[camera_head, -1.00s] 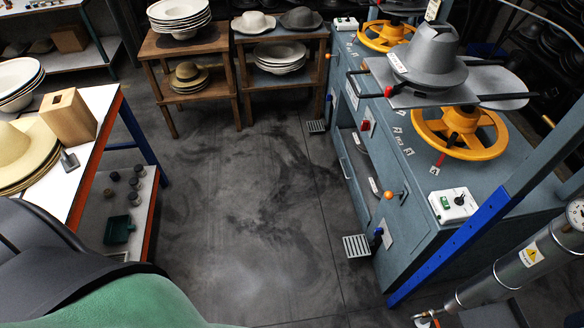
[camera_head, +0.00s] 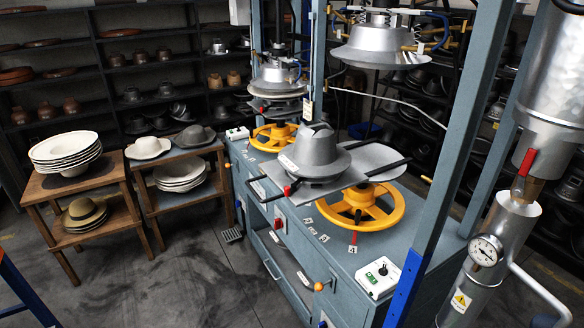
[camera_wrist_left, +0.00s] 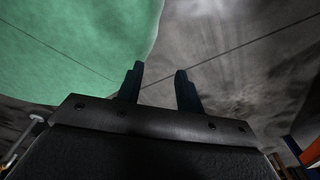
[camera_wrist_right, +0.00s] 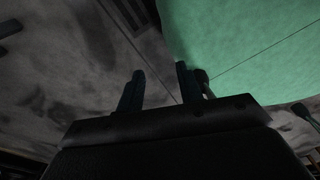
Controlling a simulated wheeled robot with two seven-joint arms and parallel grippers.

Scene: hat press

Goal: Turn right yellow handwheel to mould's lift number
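The right yellow handwheel (camera_head: 372,223) lies flat on top of the blue-grey press cabinet in the head view, partly hidden by the plate above it. A red pointer (camera_head: 354,239) hangs at its front, close to a number tag (camera_head: 352,249) that seems to read 4. Other small tags (camera_head: 308,221) lie left of it, too small to read surely. The grey hat mould (camera_head: 318,152) sits on the plate, with a white label (camera_head: 287,162) whose number I cannot read. My left gripper (camera_wrist_left: 158,78) and right gripper (camera_wrist_right: 158,82) are open, empty and away from the wheel.
A second yellow handwheel (camera_head: 274,137) is farther back on the cabinet. A blue-grey post (camera_head: 440,165) and a metal cylinder with a gauge (camera_head: 486,250) stand at the right. A control box (camera_head: 378,277) sits at the front edge. Dark floor (camera_head: 190,285) is clear at the left.

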